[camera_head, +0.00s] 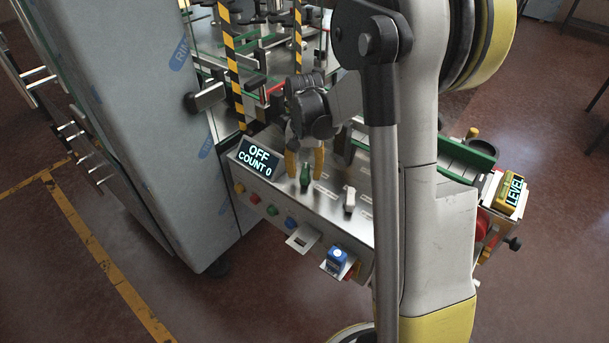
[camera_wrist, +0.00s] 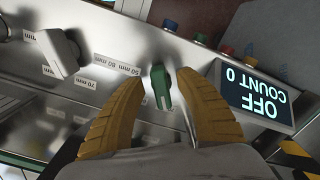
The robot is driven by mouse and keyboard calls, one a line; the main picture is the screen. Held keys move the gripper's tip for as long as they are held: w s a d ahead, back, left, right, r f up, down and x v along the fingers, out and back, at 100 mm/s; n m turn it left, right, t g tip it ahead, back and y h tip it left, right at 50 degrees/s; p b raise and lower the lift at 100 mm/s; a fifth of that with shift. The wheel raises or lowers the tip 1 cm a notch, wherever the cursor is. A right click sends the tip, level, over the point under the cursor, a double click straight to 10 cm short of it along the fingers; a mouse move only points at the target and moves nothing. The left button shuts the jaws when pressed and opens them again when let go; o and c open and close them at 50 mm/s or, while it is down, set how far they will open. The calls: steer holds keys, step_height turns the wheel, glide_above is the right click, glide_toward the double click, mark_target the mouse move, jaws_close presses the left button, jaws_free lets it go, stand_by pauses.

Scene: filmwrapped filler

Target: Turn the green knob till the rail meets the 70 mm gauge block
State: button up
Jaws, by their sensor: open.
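The green knob (camera_head: 305,174) stands on the top of the metal control panel. In the wrist view the green knob (camera_wrist: 160,87) sits between the two yellow fingers of my gripper (camera_wrist: 163,93). The fingers are open, with a visible gap on each side of the knob. In the head view my gripper (camera_head: 305,165) reaches down over the panel from behind the knob. Labels reading 50 mm, 80 mm and 70 mm (camera_wrist: 97,84) are on the panel to the left in the wrist view. I cannot make out the rail or the gauge block with certainty.
A white knob (camera_head: 349,199) is right of the green one. A display (camera_head: 258,158) reads OFF, COUNT 0. Coloured buttons (camera_head: 272,210) and a blue-topped item (camera_head: 336,258) line the panel front. A film-covered cabinet (camera_head: 150,130) stands left. A yellow LEVEL box (camera_head: 510,192) is at right.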

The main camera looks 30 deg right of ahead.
mark_target(304, 173)
step_height(304, 173, up, 11)
steer(key=shift+f, duration=0.15)
steer(key=shift+a, duration=0.1)
stand_by(0.4)
